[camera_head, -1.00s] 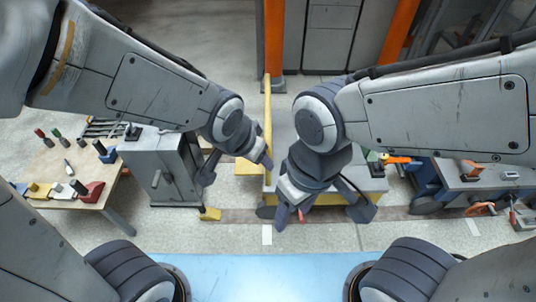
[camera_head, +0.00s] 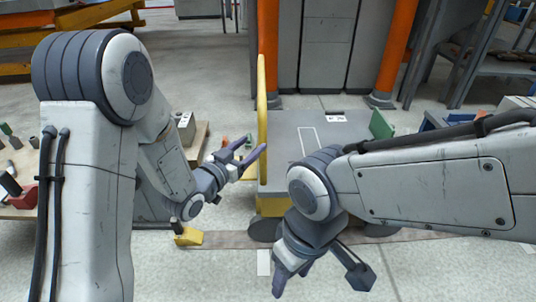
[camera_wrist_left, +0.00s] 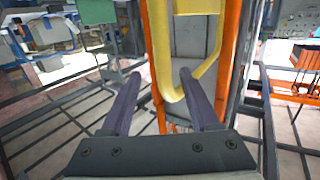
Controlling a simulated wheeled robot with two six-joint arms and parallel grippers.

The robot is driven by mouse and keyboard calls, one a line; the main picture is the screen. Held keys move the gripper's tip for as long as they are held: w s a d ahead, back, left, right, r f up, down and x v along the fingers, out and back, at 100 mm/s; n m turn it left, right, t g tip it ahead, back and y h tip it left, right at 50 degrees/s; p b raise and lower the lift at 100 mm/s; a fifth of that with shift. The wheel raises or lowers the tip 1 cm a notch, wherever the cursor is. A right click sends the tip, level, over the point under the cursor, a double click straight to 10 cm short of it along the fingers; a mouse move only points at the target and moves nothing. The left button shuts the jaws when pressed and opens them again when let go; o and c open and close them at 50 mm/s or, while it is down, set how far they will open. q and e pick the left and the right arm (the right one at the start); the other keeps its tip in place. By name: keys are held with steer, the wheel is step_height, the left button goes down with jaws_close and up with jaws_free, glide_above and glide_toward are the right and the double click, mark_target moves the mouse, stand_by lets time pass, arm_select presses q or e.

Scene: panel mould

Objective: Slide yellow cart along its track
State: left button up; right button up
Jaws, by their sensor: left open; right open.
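The yellow cart has a grey deck (camera_head: 290,130), a yellow body (camera_head: 271,206) and dark wheels. Its upright yellow handle (camera_head: 262,115) stands at the deck's left edge. It sits by a brown track strip (camera_head: 225,240) on the floor. My left gripper (camera_head: 254,148) is open just left of the handle, pointing at it. In the left wrist view, the yellow handle bar (camera_wrist_left: 206,72) shows ahead, its lower bend between the open fingers (camera_wrist_left: 160,75); contact cannot be told. My right gripper (camera_head: 320,285) is open and empty, pointing down in front of the cart, partly hiding it.
A small yellow block (camera_head: 188,237) lies at the track's left part. Orange posts (camera_head: 391,50) and grey cabinets (camera_head: 327,45) stand behind the cart. A table with a red block (camera_head: 25,196) is at the left. A green panel (camera_head: 381,124) stands at the deck's right.

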mark_target(266, 134)
arm_select(q)
steer(key=shift+w+a+f+t+h+b, duration=0.15)
steer(key=shift+f+b, duration=0.1)
steer(key=shift+f, duration=0.15)
steer(key=shift+s+a+f+t+h+b, duration=0.1)
steer(key=shift+f+t+h+b, duration=0.1)
steer(key=shift+f, duration=0.2)
steer(key=b+x, duration=0.3)
steer(key=x, duration=0.6)
steer(key=shift+w+d+r, duration=0.1)
steer(key=shift+w+d, duration=0.3)
steer(key=shift+w, duration=0.2)
jaws_close()
arm_select(e)
step_height(266, 134, down, 6)
steer(key=shift+r, duration=0.25)
